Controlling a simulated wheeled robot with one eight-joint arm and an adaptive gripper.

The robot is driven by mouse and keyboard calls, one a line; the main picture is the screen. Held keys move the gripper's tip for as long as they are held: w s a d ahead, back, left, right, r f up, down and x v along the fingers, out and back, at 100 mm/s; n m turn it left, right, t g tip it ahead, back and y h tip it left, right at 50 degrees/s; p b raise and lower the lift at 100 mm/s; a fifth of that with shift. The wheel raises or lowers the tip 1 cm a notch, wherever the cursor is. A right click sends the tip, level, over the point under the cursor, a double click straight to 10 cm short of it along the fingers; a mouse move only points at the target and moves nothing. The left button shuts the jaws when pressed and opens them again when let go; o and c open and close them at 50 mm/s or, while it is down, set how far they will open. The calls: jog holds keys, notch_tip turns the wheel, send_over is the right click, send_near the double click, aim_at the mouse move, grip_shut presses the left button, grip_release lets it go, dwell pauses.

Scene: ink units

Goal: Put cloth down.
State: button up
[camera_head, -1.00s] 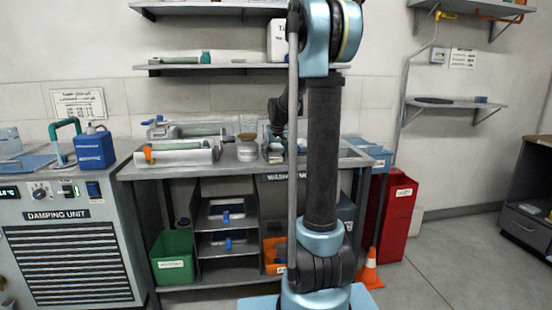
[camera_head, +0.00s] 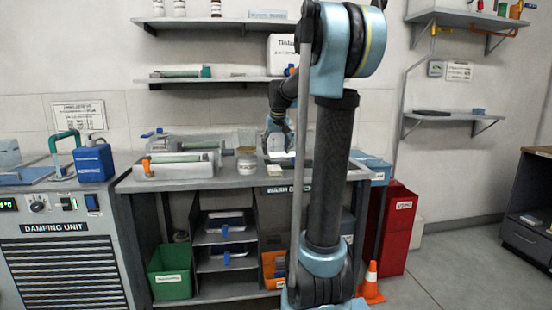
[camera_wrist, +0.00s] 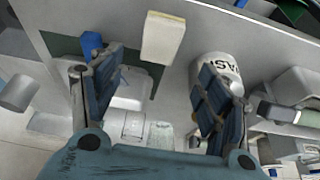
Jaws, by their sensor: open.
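My gripper (camera_wrist: 158,92) is open, with its two dark blue fingers apart and nothing held between them. A cream, flat-sided piece (camera_wrist: 163,38), which may be the folded cloth, lies beyond the fingertips in the wrist view, apart from both fingers. In the head view my gripper (camera_head: 278,130) is over the right part of the grey bench (camera_head: 215,178), above a pale patch that I cannot identify for sure. My upright arm hides part of the bench's right end.
A white jar (camera_head: 247,165) stands left of my gripper; its lettered side shows near the right finger in the wrist view (camera_wrist: 216,70). A white tray (camera_head: 176,167) with a roller stands further left. A shelf (camera_head: 220,82) hangs above the bench.

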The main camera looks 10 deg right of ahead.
jog(key=s+f+g, duration=0.1)
jog(key=s+f, duration=0.2)
jog(key=s, duration=0.8)
jog(key=s+f, duration=0.4)
jog(key=s, duration=0.6)
jog(key=s+f+g, duration=0.1)
jog(key=s+f, duration=1.4)
jog(key=s, duration=0.4)
jog(key=shift+d+f, duration=0.2)
jog(key=shift+d, duration=0.1)
jog(key=shift+w+f, duration=0.2)
jog(key=shift+w, duration=0.25)
